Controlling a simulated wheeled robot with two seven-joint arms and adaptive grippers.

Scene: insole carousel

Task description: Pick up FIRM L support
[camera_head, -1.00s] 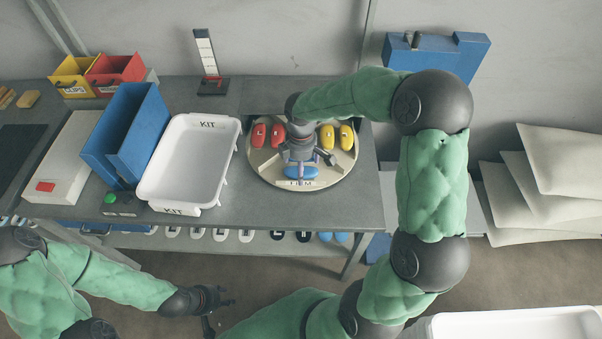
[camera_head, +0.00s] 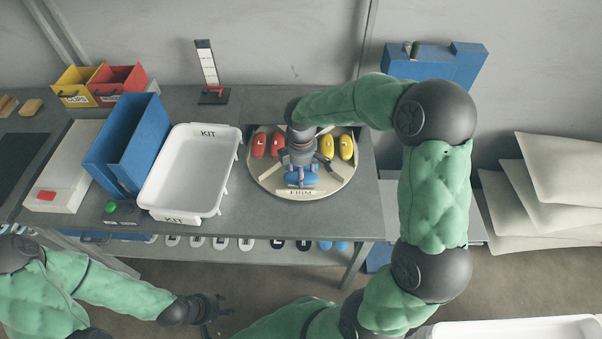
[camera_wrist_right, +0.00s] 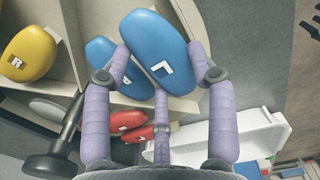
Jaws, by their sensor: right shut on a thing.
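The FIRM L support is a blue oval pad marked L (camera_wrist_right: 160,55), large in the right wrist view. In the head view it shows as blue (camera_head: 294,181) just behind the FIRM label on the round carousel (camera_head: 262,182). My right gripper (camera_wrist_right: 160,65) is shut on this pad, with its purple fingers on either side. A second blue pad (camera_wrist_right: 103,52) lies beside it in a carousel compartment. My left gripper (camera_head: 212,308) is low at the front, away from the table, and its fingers look apart and empty.
Red pads (camera_head: 268,145) and yellow pads (camera_head: 337,146) lie in the carousel's back compartments. An empty white KIT tray (camera_head: 190,172) stands left of the carousel. Beyond it are a blue bin (camera_head: 128,145) and a green button (camera_head: 111,207).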

